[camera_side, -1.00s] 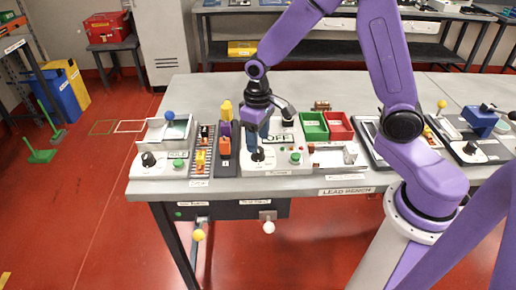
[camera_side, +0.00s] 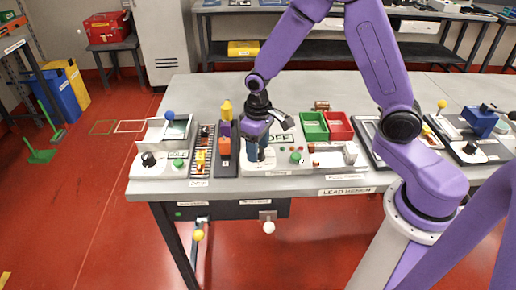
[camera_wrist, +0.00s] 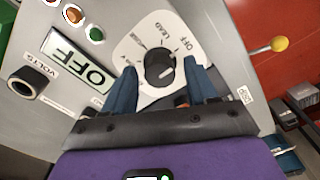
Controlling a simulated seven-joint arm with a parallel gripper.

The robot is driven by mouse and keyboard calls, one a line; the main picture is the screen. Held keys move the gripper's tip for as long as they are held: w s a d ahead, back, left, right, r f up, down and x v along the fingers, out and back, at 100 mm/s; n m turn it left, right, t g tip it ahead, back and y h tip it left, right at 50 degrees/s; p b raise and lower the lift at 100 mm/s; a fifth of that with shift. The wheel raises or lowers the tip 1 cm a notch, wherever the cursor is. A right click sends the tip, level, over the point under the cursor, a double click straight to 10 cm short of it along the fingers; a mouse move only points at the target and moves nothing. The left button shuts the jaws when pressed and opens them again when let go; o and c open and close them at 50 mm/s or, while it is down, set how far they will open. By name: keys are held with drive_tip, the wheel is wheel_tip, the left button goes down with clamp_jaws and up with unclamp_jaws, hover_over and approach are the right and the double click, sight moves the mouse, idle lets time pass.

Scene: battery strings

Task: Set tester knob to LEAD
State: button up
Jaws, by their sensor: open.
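The tester (camera_side: 285,168) is a pale box at the front of the bench, and its sign reads OFF (camera_side: 280,139). In the wrist view the OFF sign (camera_wrist: 80,66) is large. The black tester knob (camera_wrist: 159,68) sits on a white dial plate (camera_wrist: 135,47) marked LEAD, OFF and other words too small to read surely. I cannot tell which mark the knob points at. My gripper (camera_wrist: 162,72) is open, with one blue finger on each side of the knob; contact is unclear. In the side view my gripper (camera_side: 257,151) is low over the tester and largely hides the knob.
A green bin (camera_side: 313,126) and a red bin (camera_side: 339,125) stand behind the tester to the right. An upright orange and yellow piece (camera_side: 224,130) stands close on the left. Green and orange buttons (camera_wrist: 95,33) sit on the tester. The bench behind is mostly clear.

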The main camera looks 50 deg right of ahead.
drive_tip(key=c, duration=0.9)
drive_tip(key=n, duration=0.4)
drive_tip(key=shift+n, duration=0.9)
drive_tip(key=shift+n, duration=1.6)
drive_tip(key=o, duration=0.9)
